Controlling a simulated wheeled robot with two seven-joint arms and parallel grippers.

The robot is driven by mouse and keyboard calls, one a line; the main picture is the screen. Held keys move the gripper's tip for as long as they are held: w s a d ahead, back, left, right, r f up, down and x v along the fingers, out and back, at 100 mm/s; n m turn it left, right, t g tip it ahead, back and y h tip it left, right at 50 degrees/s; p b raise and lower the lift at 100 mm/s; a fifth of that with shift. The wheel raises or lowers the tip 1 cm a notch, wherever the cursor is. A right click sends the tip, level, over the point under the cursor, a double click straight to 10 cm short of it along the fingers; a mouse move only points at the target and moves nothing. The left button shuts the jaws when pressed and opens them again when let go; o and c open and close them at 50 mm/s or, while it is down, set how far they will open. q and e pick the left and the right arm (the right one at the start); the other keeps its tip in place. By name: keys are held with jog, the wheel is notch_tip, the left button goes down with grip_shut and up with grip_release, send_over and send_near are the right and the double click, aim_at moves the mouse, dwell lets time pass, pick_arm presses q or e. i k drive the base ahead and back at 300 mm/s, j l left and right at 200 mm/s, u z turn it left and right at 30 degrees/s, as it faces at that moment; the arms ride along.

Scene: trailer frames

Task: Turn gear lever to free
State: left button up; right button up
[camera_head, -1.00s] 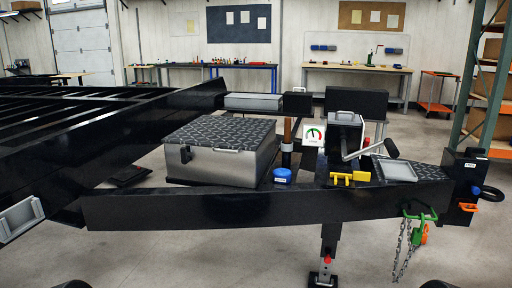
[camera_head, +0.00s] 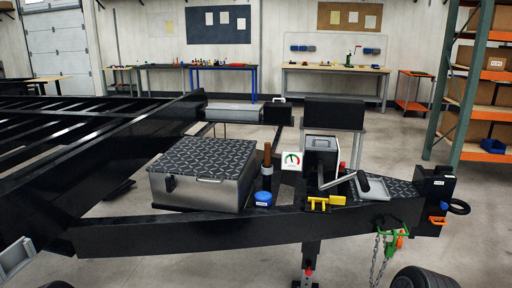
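A grey winch-like unit (camera_head: 321,150) stands on the trailer's tongue, right of the middle. A crank arm with a dark grip (camera_head: 337,182) is at its front right. I cannot tell for sure which part is the gear lever; a small red spot (camera_head: 342,168) shows beside the unit. A white gauge card (camera_head: 291,160) with a green and red dial stands to its left. A yellow piece (camera_head: 326,201) lies in front of it. Neither of my grippers is in view.
A silver toolbox (camera_head: 219,192) with a dark tread-plate lid sits left of the winch, a blue-lidded jar (camera_head: 263,198) between them. The black frame beam (camera_head: 190,236) runs across the front. An orange shelf rack (camera_head: 480,150) stands at right.

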aim_at(342, 164)
jog(key=l, duration=0.65)
jog(key=k+l, duration=0.15)
jog(key=l, duration=1.1)
jog(key=k+l, duration=0.15)
jog(key=l, duration=0.5)
jog(key=z, duration=2.8)
jog(key=j+z, duration=0.35)
jog(key=z, duration=0.15)
jog(key=j+z, duration=0.3)
jog(key=z, duration=0.15)
jog(key=k+j+z, duration=0.2)
jog(key=z, duration=0.3)
jog(key=k+j+z, duration=0.15)
jog(key=j+z, duration=0.15)
jog(key=z, duration=0.2)
jog(key=k+j+z, duration=0.2)
jog(key=z, duration=0.25)
jog(key=k+j+z, duration=0.1)
jog(key=z, duration=0.4)
jog(key=k+j+z, duration=0.2)
jog(key=z, duration=0.25)
jog(key=k+j+z, duration=0.25)
jog(key=z, duration=0.15)
jog(key=k+j+z, duration=0.15)
jog(key=z, duration=0.3)
jog(key=k+z, duration=0.65)
jog(key=z, duration=0.25)
jog(key=l, duration=0.05)
